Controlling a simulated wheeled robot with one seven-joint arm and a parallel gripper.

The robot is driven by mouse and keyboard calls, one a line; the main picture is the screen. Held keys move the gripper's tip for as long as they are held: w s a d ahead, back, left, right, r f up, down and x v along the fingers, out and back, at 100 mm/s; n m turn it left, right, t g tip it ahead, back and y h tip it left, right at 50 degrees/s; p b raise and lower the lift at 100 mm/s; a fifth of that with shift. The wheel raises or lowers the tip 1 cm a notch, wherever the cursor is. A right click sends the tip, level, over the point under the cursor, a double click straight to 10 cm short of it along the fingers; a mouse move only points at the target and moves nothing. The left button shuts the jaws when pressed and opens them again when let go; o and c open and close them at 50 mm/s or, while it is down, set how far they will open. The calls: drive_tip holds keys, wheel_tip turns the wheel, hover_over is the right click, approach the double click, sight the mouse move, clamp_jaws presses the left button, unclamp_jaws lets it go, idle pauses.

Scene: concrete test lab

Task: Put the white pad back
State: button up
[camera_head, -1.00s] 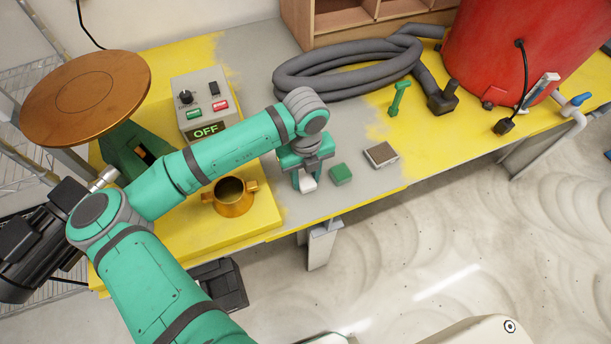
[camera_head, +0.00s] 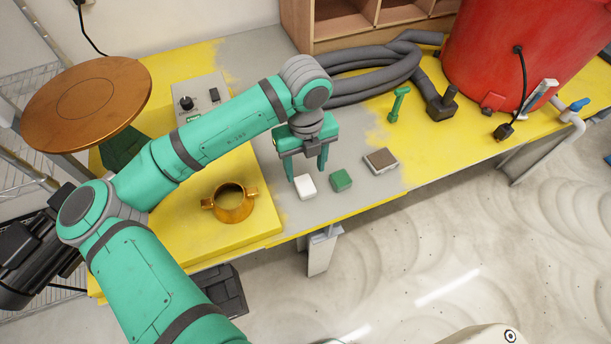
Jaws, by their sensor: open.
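The white pad (camera_head: 305,187) lies flat on the grey strip of the bench, near its front edge. It stands just left of the green pad (camera_head: 341,180). My gripper (camera_head: 307,174) is open and empty, with its green fingers pointing down. The fingers are above and behind the white pad in the picture, and they appear clear of it.
A grey-and-brown block (camera_head: 381,161) lies right of the green pad. A copper ring (camera_head: 231,203) with side handles sits on the yellow block at left. A control box (camera_head: 200,92), grey hose (camera_head: 370,88), green tool (camera_head: 399,103) and red drum (camera_head: 510,50) stand farther back.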

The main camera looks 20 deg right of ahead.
drive_tip(key=shift+r, duration=1.9)
